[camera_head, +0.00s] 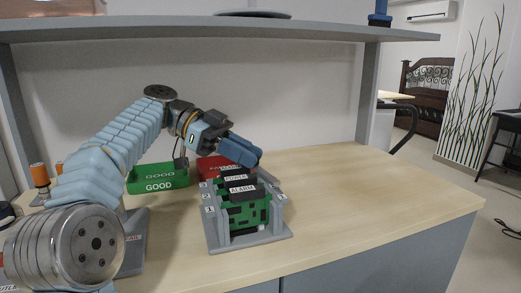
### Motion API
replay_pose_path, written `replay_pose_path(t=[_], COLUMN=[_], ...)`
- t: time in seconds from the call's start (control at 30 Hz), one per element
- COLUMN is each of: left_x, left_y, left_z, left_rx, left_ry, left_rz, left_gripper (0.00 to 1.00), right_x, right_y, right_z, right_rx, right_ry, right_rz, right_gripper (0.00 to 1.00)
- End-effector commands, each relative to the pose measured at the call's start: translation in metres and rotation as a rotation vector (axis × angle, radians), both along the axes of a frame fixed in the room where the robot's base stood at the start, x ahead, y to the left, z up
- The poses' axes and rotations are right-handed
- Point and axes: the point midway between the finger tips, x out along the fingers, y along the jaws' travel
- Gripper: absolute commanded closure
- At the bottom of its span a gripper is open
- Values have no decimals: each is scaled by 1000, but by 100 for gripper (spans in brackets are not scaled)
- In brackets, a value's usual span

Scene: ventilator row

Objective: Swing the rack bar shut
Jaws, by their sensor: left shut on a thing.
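The grey rack (262,240) stands on the wooden counter and holds upright green circuit boards. The front board (250,215) has a black top labelled ALARM, and the board label behind it (236,178) reads POWER. My left gripper (256,158) reaches in from the left with blue fingers over the far right side of the rack. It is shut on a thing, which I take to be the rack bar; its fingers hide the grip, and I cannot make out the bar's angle. My right gripper is not in view.
A green tray marked GOOD (158,180) and a red tray (212,165) stand behind the rack. An orange-topped item (39,175) is at the left. A grey shelf (300,30) spans above. The counter (390,200) is clear to the right.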

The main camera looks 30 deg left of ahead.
Motion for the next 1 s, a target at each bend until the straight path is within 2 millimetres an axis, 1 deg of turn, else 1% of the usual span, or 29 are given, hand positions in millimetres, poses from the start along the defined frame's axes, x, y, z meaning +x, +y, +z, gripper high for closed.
replay_pose_path(t=[0.03,0.43,0.47,0.5,0.57,0.6,0.87,0.97,1.0], left_x=[-1,-2,-2,-2,-2,-2,-2,-1,-1], left_y=[1,2,2,2,2,2,2,2,2], left_z=[-3,-4,-5,-4,-4,-4,-1,7,13], left_rx=[4,5,5,5,4,4,2,3,3], left_ry=[9,12,12,11,11,10,5,4,4], left_rz=[-8,-14,-14,-13,-12,-11,-9,-8,-8], left_gripper=[100,100,74,68,58,56,56,56,56], right_x=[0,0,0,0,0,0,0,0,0], right_y=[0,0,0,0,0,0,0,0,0], right_z=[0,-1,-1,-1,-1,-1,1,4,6], right_rx=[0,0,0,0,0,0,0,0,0], right_ry=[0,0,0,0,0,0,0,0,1], right_rz=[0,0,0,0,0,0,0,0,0], right_gripper=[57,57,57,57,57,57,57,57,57])
